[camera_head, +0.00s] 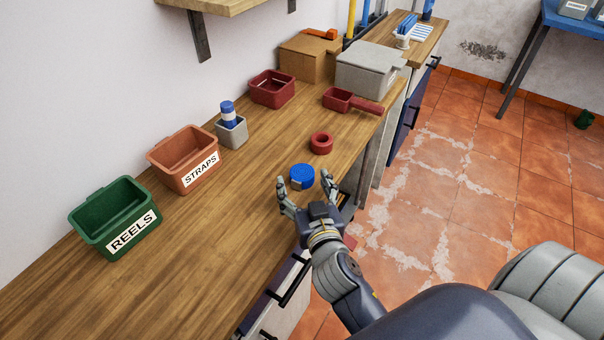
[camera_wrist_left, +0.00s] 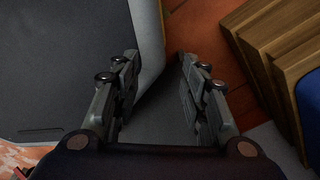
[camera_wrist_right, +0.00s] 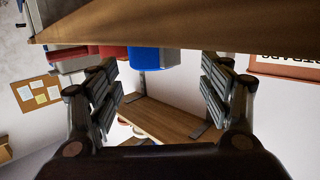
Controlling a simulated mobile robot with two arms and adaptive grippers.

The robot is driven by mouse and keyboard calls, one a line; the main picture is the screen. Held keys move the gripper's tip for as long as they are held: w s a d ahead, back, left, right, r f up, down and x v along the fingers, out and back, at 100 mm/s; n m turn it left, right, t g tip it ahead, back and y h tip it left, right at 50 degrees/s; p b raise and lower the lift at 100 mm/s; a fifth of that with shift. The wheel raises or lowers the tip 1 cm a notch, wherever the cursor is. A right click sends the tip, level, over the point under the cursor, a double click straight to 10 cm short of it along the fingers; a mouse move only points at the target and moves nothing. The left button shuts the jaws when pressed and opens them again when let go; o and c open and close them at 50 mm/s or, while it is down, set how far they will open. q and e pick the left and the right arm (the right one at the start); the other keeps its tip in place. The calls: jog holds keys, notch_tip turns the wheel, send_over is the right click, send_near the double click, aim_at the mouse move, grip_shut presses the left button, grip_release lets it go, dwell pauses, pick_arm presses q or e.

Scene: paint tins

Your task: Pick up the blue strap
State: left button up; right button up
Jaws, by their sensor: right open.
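The blue strap (camera_head: 302,177) is a round blue coil lying on the wooden workbench (camera_head: 250,220) near its front edge. My right gripper (camera_head: 305,184) is open and empty, its fingers spread on the near side of the coil. In the right wrist view the blue strap (camera_wrist_right: 152,58) shows between and beyond the fingers, apart from them. My left gripper (camera_wrist_left: 160,62) is open and empty in its own wrist view, away from the bench top, and does not show in the head view.
A red roll (camera_head: 321,143) lies behind the coil. An orange bin labelled STRAPS (camera_head: 183,150) and a green bin labelled REELS (camera_head: 105,205) stand at left. A grey cup (camera_head: 232,133) holds a blue-and-white item. The bench left of the coil is clear.

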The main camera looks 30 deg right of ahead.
aim_at(303, 175)
jog(key=x, duration=0.5)
jog(key=shift+d+f, duration=0.1)
jog(key=shift+d, duration=0.3)
jog(key=c, duration=1.2)
